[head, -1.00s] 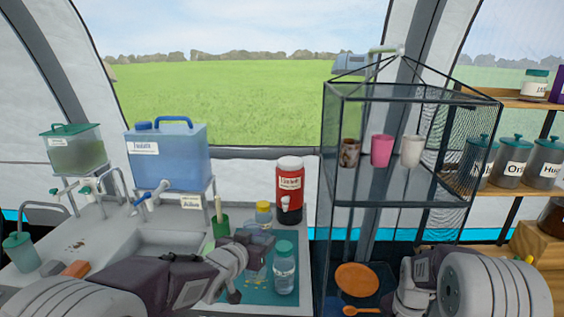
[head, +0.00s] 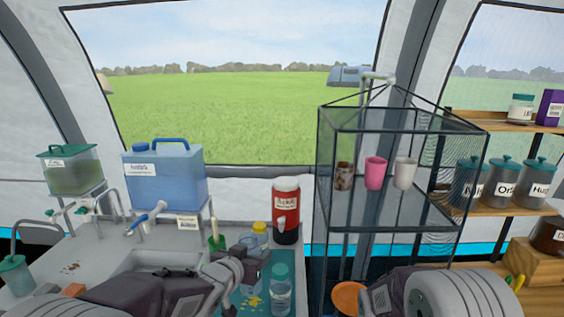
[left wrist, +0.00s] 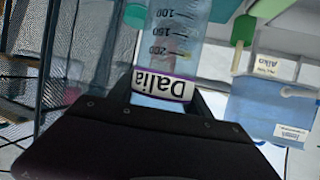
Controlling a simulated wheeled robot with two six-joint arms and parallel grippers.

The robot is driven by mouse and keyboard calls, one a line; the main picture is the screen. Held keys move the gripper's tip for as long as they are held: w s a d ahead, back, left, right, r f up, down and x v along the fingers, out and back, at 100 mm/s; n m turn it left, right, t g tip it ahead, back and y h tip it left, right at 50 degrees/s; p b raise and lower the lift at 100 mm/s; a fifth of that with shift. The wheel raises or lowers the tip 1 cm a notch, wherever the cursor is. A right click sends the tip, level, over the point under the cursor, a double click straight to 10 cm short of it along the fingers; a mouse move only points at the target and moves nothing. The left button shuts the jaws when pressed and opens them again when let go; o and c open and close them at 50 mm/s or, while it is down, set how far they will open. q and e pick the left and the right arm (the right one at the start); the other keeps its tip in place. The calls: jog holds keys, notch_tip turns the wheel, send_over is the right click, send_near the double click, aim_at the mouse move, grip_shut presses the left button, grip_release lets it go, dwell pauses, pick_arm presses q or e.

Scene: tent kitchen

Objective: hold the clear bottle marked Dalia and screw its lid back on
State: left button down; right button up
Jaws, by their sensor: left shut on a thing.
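My left gripper (head: 252,264) is shut on the clear bottle marked Dalia (left wrist: 175,45), which fills the middle of the left wrist view. Its white label with a purple edge shows upside down there, with volume marks above it. I cannot tell whether a loose lid lies nearby. My right arm enters at the bottom right, its gripper out of view.
A yellow-lidded container (head: 260,228) and a red drink dispenser (head: 286,205) stand behind. A blue water tank (head: 165,175) is at the left. A black mesh shelf (head: 385,205) with cups rises at the right, close to my right arm.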

jog(key=shift+m, duration=0.3)
pick_arm(q)
jog(key=s+d+f+m+g+h, duration=0.2)
jog(key=s+d+m+h, duration=0.1)
jog(key=s, duration=0.5)
jog(key=s+d+f+m+g+h, duration=0.2)
jog(key=s+d+m+g+h, duration=0.1)
jog(key=s, duration=0.5)
jog(key=shift+d+f+m+g+h, duration=0.35)
jog(key=shift+d+m+h, duration=0.35)
jog(key=shift+m, duration=0.3)
jog(key=shift+f, duration=0.1)
